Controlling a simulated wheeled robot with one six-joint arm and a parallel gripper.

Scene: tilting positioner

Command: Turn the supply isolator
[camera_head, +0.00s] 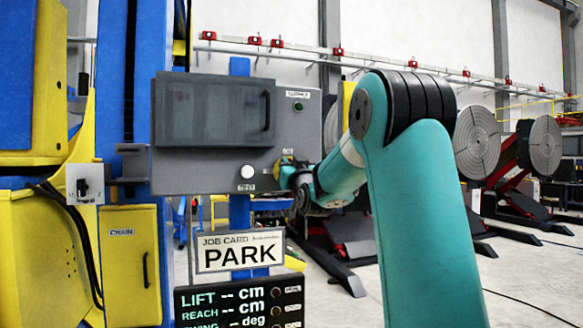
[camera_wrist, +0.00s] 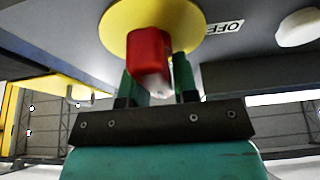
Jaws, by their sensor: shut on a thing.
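The supply isolator is a red handle (camera_wrist: 149,58) on a yellow round plate (camera_wrist: 118,28) in the wrist view. A label reading OFF (camera_wrist: 222,27) is beside the plate on the right. My gripper (camera_wrist: 158,78) has one finger on each side of the red handle and is shut on it. In the head view, my gripper (camera_head: 290,172) reaches the lower right of the grey control panel (camera_head: 200,165). There it hides most of the isolator, with only a little yellow showing.
A white button (camera_head: 248,172) is left of my gripper on the panel. A dark door with a handle (camera_head: 212,110) and a green button (camera_head: 299,107) are above. A PARK job card (camera_head: 240,252) and a display (camera_head: 240,304) are below. Yellow-and-blue machinery stands left.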

